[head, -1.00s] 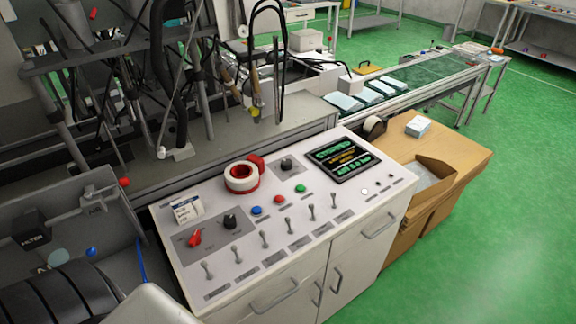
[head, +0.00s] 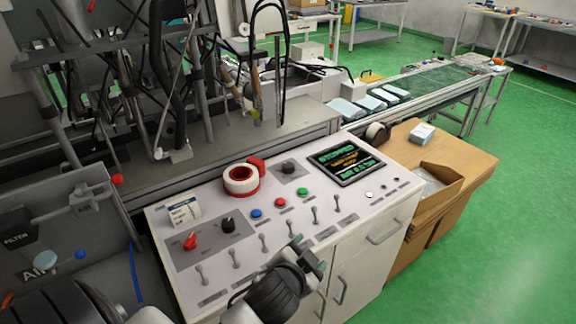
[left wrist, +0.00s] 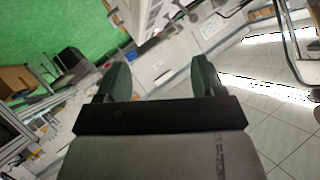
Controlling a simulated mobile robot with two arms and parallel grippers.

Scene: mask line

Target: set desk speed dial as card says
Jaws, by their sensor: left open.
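The white control desk (head: 365,215) carries a small white card (head: 183,211) with print too small to read. Below it on a grey panel sit a red dial (head: 190,241) and a black dial (head: 228,225). Another black dial (head: 288,168) sits on a grey patch farther back. The dial labels are too small to read, so I cannot tell which is the speed dial. My left gripper (head: 309,259) is over the desk's front edge, right of and in front of the front dials, touching none of them. In the left wrist view its green fingers (left wrist: 161,80) are apart and empty.
Toggle switches (head: 264,242) line the desk front, with blue, red and green buttons (head: 280,202) behind. A tape roll (head: 241,179) and a lit screen (head: 346,161) are at the back.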

